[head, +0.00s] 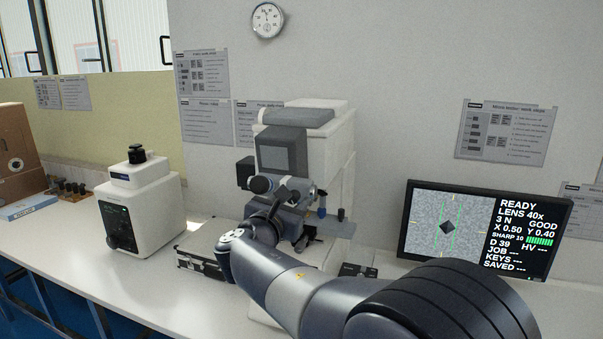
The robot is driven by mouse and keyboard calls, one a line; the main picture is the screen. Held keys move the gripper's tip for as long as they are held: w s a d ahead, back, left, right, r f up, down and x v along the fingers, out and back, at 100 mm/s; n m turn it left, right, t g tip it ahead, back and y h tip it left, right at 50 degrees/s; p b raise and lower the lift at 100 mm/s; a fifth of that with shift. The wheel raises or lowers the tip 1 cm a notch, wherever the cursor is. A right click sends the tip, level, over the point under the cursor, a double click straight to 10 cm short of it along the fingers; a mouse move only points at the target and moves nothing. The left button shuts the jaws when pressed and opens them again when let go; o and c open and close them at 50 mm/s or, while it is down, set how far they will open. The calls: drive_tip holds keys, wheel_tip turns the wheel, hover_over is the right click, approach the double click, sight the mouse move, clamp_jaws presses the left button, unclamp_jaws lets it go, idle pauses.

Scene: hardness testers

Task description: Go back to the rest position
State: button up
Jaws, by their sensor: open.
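My arm reaches from the lower right toward the middle of the picture. My gripper (291,194) is at its far end, in front of the white and grey hardness tester (322,140). The gripper is open and looks small and dark against the tester's head and stage. I see nothing held in it, though its fingertips are hard to make out. I cannot tell whether it touches the tester. My arm hides the tester's lower front.
A monitor (482,232) at the right reads READY, LENS 40x, and shows a dark diamond mark. A metal case (200,247) lies left of my arm. A smaller white machine (142,205) stands further left, near a blue box (28,208). The white bench (130,290) is clear at front left.

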drive_tip(key=b+v, duration=0.3)
drive_tip(key=v, duration=0.8)
drive_tip(key=p+x, duration=0.2)
drive_tip(key=x, duration=0.9)
drive_tip(key=shift+w+d+f+p, duration=0.1)
drive_tip(key=shift+w+p, duration=0.15)
drive_tip(key=shift+p, duration=0.15)
drive_tip(key=shift+f+m+b, duration=0.2)
drive_tip(key=shift+m+b, duration=0.4)
drive_tip(key=shift+b, duration=0.05)
drive_tip(key=shift+s+m+b, duration=0.15)
drive_tip(key=shift+m+b, duration=0.25)
drive_tip(key=shift+m, duration=0.1)
drive_tip(key=m+b, duration=0.2)
drive_tip(key=m, duration=0.1)
drive_tip(key=m+b, duration=0.4)
drive_tip(key=m, duration=0.2)
drive_tip(key=shift+r, duration=0.2)
drive_tip(key=m+b, duration=0.3)
drive_tip(key=m, duration=0.3)
drive_tip(key=shift+r, duration=0.1)
drive_tip(key=m+b, duration=0.1)
drive_tip(key=m, duration=0.5)
drive_tip(key=shift+r, duration=0.15)
